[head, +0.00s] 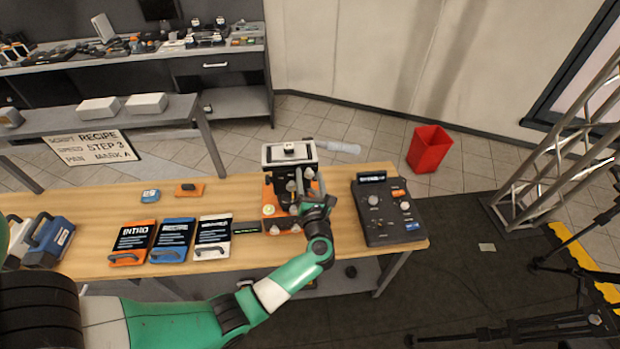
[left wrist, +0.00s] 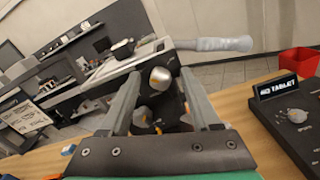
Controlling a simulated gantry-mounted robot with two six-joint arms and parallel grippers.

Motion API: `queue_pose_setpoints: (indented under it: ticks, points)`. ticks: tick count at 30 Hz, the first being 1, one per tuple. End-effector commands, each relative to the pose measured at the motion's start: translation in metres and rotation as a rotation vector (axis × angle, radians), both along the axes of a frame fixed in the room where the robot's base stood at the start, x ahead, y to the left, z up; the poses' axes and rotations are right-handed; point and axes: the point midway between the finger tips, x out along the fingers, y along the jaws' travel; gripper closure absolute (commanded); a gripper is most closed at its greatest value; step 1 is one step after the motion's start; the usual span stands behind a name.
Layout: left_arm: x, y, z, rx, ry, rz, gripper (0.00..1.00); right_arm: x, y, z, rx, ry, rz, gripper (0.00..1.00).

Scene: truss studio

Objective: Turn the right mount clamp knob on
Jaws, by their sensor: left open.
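The mount (head: 289,155) stands on the wooden table with an orange base, a dark body and a pale top plate carrying a long light handle. Its silvery clamp knobs show on the front; one knob (left wrist: 160,78) appears between my left fingers in the left wrist view. My left gripper (head: 312,198) is open, at the right front of the mount. The gripper hides part of the mount's right side. My right gripper is not in view.
A black control box (head: 382,228) with knobs and a small display stands right of the mount. Orange, blue and white slates (head: 172,240) lie left of it. A red bin (head: 429,149) stands on the floor behind.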

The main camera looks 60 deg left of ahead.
Motion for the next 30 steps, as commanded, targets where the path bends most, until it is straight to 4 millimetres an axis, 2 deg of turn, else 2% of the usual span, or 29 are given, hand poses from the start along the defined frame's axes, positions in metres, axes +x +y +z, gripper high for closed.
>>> queue_pose_setpoints:
  ticks: [6,7,17,30]
  points:
    - [0.0004,0.0006,-0.0001,0.000,0.000,-0.001,0.37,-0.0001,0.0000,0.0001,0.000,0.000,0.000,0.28]
    - [0.0004,0.0005,-0.0001,0.000,0.000,-0.001,0.40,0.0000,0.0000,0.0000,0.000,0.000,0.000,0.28]
    - [0.0002,0.0003,0.0000,0.000,0.000,0.000,1.00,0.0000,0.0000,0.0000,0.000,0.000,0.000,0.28]
    - [0.0002,0.0002,0.0011,0.011,0.032,0.000,1.00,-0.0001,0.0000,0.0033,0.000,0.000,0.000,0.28]
